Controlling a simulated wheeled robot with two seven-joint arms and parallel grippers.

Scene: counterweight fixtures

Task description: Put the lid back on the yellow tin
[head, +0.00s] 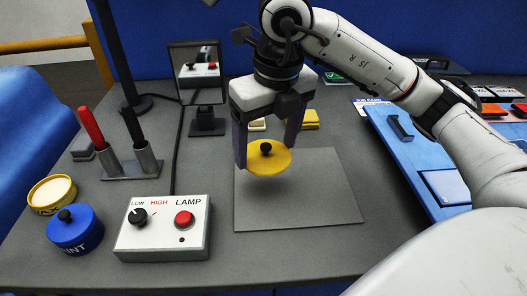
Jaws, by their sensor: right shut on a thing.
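The yellow tin (48,198) stands open at the far left of the table, and pale contents show inside its rim. The yellow lid (270,165) has a black knob (266,148) on top. My right gripper (267,150) points down and is shut on the lid, with one finger at either side of its rim. The lid looks roughly level over the grey mat (300,205), well to the right of the tin. How high it is above the mat is hard to tell. My left gripper is not in view.
A blue tin (75,232) with a black-knobbed lid stands just in front of the yellow tin. A lamp control box (163,240) lies between them and the mat. A holder (132,168) with red and black handles, and a small mirror (205,125), stand behind. A blue board (405,155) is at right.

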